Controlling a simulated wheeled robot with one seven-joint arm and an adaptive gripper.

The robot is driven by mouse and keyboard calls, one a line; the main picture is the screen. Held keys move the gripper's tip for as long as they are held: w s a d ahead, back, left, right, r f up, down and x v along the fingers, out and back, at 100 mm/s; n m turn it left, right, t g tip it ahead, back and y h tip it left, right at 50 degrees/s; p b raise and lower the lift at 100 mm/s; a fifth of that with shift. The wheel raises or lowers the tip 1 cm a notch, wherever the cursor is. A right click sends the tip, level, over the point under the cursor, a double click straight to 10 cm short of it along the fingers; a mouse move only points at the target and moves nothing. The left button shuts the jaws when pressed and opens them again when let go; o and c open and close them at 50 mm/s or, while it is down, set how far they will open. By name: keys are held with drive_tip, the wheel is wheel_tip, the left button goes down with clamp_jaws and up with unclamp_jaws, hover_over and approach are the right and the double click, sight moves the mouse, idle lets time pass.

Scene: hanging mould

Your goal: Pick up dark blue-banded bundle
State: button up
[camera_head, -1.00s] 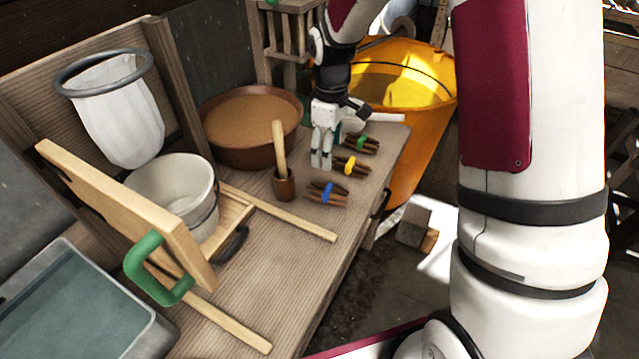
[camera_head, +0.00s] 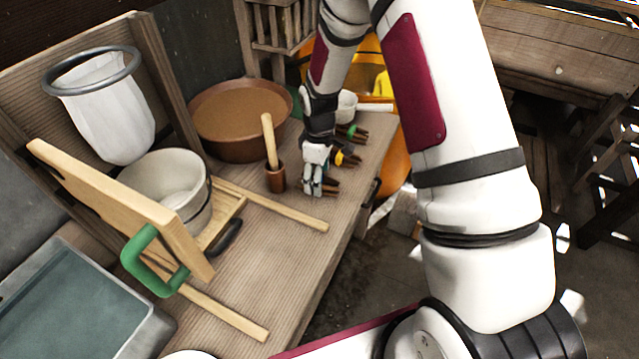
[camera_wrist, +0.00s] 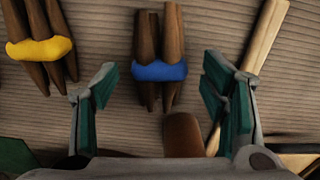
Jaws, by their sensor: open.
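The dark blue-banded bundle (camera_wrist: 160,70) is a few brown sticks tied with a blue band, lying on the wooden bench. In the wrist view it lies between and just ahead of the two spread fingers of my gripper (camera_wrist: 160,100). The fingers appear apart from it. In the head view my gripper (camera_head: 316,186) is over the bundle and mostly hides it; some of its stick ends show beside the fingers. My gripper is open and empty.
A yellow-banded bundle (camera_wrist: 40,50) lies beside it, and a green-banded bundle (camera_head: 352,132) lies farther back. A mortar with pestle (camera_head: 274,178) stands left of my gripper, near a brown bowl (camera_head: 205,140). A wooden bar (camera_head: 285,210) lies in front.

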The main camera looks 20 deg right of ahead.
drive_tip(key=shift+f, duration=0.85)
drive_tip(key=shift+c, duration=0.3)
drive_tip(key=c, duration=1.3)
drive_tip(key=shift+o, duration=0.2)
drive_tip(key=shift+r, duration=0.1)
